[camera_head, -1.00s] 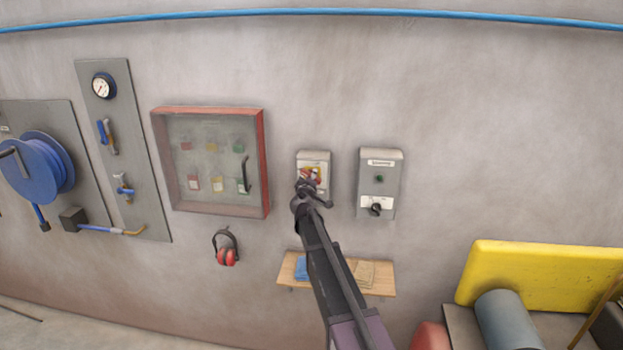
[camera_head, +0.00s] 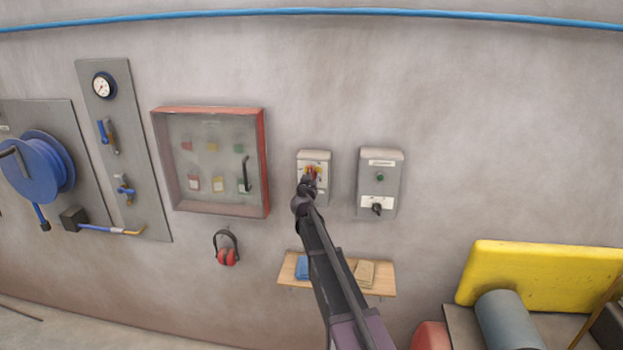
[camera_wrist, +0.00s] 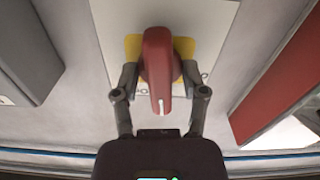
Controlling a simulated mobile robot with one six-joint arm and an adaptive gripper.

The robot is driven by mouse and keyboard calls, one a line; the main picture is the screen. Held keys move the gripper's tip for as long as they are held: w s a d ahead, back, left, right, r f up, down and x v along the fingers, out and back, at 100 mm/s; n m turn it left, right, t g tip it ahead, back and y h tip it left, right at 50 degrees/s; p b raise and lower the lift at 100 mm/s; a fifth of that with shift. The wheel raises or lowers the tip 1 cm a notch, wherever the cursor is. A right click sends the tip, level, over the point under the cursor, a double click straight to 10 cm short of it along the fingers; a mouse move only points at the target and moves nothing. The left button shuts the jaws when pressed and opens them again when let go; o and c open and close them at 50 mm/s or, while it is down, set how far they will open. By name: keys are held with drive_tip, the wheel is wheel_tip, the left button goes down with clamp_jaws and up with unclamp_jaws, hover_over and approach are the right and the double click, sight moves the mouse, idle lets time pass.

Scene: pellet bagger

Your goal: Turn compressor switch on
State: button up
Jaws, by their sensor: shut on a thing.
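A red rotary knob (camera_wrist: 158,60) sits on a yellow plate (camera_wrist: 186,47) on a white-faced grey switch box (camera_head: 314,157) on the wall. In the wrist view, its white mark points down the picture, towards the blue pipe. My gripper (camera_wrist: 159,76) is shut on the knob, one finger on each side. In the head view my gripper (camera_head: 309,186) covers the lower part of this box. To its right is a second grey box (camera_head: 393,186) with a green lamp (camera_head: 379,178) and a black knob (camera_head: 376,209). Its label is too small to read.
A red-framed cabinet (camera_head: 264,160) is on the wall close to the left of the switch box. A small wooden shelf (camera_head: 384,285) is below, with ear defenders (camera_head: 227,250) to its left. The wall above the boxes is clear up to a blue pipe (camera_head: 300,13).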

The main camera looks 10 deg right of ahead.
drive_tip(key=shift+w+m, duration=0.1)
drive_tip(key=shift+m, duration=0.5)
drive_tip(key=o, duration=0.8)
drive_tip(key=shift+r, duration=0.1)
drive_tip(key=shift+c, duration=0.2)
drive_tip(key=v, duration=1.2)
drive_tip(key=shift+a, duration=0.1)
